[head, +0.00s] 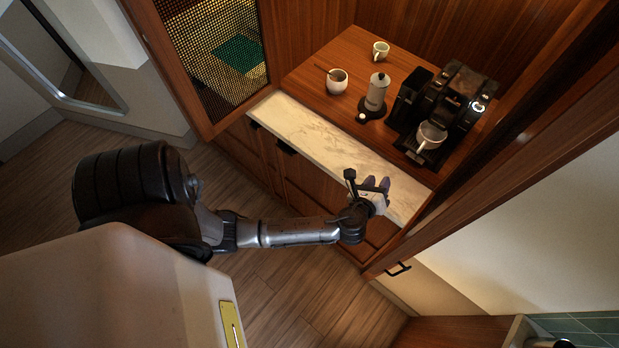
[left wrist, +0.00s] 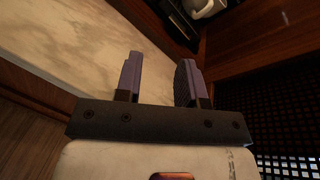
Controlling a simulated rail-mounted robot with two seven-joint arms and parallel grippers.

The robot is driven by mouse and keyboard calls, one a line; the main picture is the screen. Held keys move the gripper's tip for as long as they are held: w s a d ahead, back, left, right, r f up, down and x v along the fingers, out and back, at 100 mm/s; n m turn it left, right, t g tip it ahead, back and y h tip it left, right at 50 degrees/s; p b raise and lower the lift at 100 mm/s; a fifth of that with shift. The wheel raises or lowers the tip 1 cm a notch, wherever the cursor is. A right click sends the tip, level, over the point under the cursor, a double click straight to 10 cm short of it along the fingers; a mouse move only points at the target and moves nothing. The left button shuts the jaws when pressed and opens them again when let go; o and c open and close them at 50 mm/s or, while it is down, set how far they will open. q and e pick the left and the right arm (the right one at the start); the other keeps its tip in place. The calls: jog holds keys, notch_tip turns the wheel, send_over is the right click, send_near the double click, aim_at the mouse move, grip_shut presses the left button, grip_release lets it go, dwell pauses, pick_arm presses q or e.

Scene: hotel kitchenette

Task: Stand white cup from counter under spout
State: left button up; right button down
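A white cup (head: 430,137) stands upright on the drip tray of the black coffee machine (head: 450,105), below its spout area. Part of a white cup also shows at the top of the left wrist view (left wrist: 208,8). A smaller pale cup (head: 380,51) stands at the back of the wooden counter. My left gripper (head: 377,184) is over the marble front edge, apart from the machine. Its purple fingers (left wrist: 160,80) are spread with nothing between them. My right gripper is out of view.
A white pot with a stick in it (head: 337,81) and a silver moka pot (head: 376,92) on a dark base stand left of the machine. The marble strip (head: 310,133) is clear. A mesh cabinet door (head: 215,50) stands at the left, a wooden panel at the right.

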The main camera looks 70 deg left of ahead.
pick_arm(q)
jog(key=s+d+n+g+h, duration=0.4)
jog(key=s+n, duration=0.6)
jog(key=s, duration=0.2)
jog(key=s+d+n+g+h, duration=0.4)
jog(key=s+n+h, duration=0.1)
jog(key=s+n, duration=0.5)
jog(key=shift+s+d+r+g, duration=0.15)
jog(key=shift+s+d+g, duration=0.2)
jog(key=shift+s, duration=0.9)
